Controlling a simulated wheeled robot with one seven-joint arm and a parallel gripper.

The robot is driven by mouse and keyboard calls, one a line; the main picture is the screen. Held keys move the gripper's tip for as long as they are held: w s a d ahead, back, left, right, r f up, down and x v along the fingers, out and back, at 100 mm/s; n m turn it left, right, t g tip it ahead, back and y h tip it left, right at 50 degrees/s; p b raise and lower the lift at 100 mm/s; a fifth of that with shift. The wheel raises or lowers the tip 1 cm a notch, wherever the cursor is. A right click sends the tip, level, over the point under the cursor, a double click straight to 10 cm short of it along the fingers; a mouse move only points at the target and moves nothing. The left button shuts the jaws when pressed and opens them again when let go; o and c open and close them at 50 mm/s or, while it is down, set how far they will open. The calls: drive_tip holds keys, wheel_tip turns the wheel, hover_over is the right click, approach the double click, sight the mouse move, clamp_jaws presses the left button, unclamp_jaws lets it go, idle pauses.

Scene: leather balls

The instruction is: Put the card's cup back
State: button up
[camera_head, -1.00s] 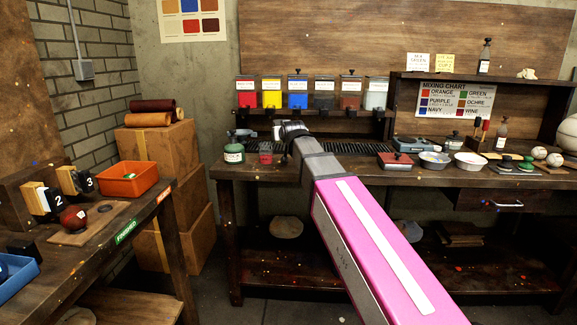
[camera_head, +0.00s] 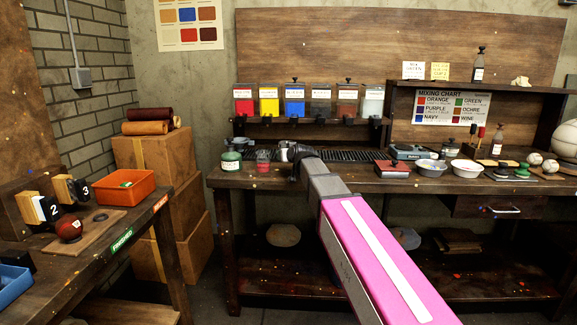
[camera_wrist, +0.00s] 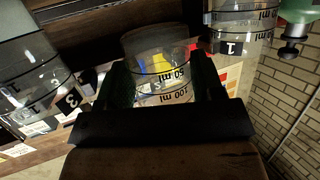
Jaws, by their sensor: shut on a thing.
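My gripper (camera_wrist: 163,80) is shut on a clear measuring cup (camera_wrist: 165,62) with black 50 ml and 100 ml marks, held between its two fingers in the wrist view. No number shows on this cup. A clear cup labelled 3 (camera_wrist: 32,85) is at the left of that view, and a cup labelled 1 (camera_wrist: 240,35) is at the upper right. In the head view my gripper (camera_head: 284,152) is at the back left of the workbench, below the paint dispensers; the held cup is hard to make out there. A yellow card (camera_head: 440,71) stands on the shelf, its text too small to read.
A red book-like block (camera_head: 392,168) and bowls (camera_head: 432,168) are to the right on the workbench (camera_head: 340,184).

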drive_tip(key=shift+w+d+f, duration=0.2)
drive_tip(key=shift+d+f, duration=0.05)
drive_tip(key=shift+f, duration=1.9)
drive_tip(key=shift+f, duration=0.1)
drive_tip(key=o, duration=1)
drive_tip(key=shift+c, duration=0.2)
drive_tip(key=shift+s, duration=0.1)
drive_tip(key=v, duration=1.2)
